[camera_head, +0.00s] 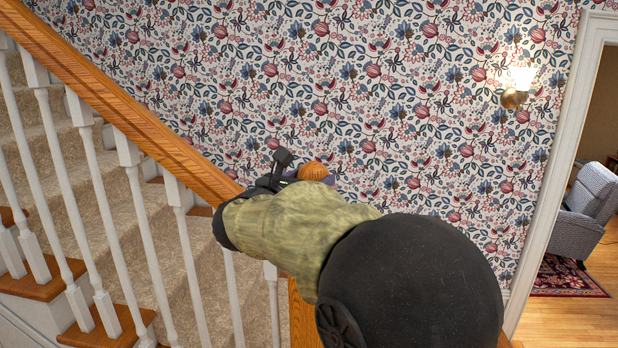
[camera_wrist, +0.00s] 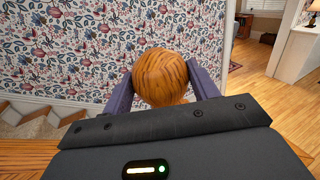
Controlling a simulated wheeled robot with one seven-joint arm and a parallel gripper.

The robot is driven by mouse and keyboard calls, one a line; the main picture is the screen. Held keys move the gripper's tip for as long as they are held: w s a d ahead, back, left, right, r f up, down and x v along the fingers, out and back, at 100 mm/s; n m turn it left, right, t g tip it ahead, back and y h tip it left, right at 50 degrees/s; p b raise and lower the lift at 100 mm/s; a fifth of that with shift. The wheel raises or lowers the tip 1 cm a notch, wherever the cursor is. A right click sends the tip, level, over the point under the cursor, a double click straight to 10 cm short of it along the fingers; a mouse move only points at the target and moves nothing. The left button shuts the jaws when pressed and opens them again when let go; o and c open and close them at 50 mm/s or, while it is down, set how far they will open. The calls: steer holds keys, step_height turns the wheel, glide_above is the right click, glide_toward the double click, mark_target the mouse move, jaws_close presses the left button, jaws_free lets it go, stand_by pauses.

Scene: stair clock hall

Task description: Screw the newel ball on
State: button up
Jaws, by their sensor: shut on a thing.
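The newel ball (camera_wrist: 161,77) is an orange-brown wooden ball with dark grain. In the wrist view it sits between the two purple-grey fingers of my gripper (camera_wrist: 163,88), which is shut on it. In the head view the top of the ball (camera_head: 312,171) shows just beyond my arm. The wooden newel post (camera_head: 301,318) shows in part below my arm. My arm and gripper hide the post's top and the ball's underside, so I cannot tell whether the ball touches the post.
A sloping wooden handrail (camera_head: 120,105) with white balusters (camera_head: 95,200) runs down from the upper left beside carpeted stairs (camera_head: 150,235). A flowered wall stands behind, with a wall lamp (camera_head: 516,88). A doorway at the right shows a grey armchair (camera_head: 588,215) and a rug (camera_head: 565,278).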

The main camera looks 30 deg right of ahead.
steer(key=shift+f+b, duration=0.65)
steer(key=shift+f, duration=0.15)
steer(key=shift+b, duration=0.3)
steer(key=shift+s, duration=0.15)
stand_by(0.3)
steer(key=shift+w+a+f, duration=0.1)
steer(key=shift+w+f, duration=0.15)
steer(key=shift+s, duration=0.25)
steer(key=shift+w+f+b, duration=0.2)
steer(key=shift+f+b, duration=0.05)
steer(key=shift+b, duration=0.2)
steer(key=shift+s+f+b, duration=0.1)
steer(key=shift+f+b, duration=0.45)
steer(key=shift+b, duration=0.35)
stand_by(0.8)
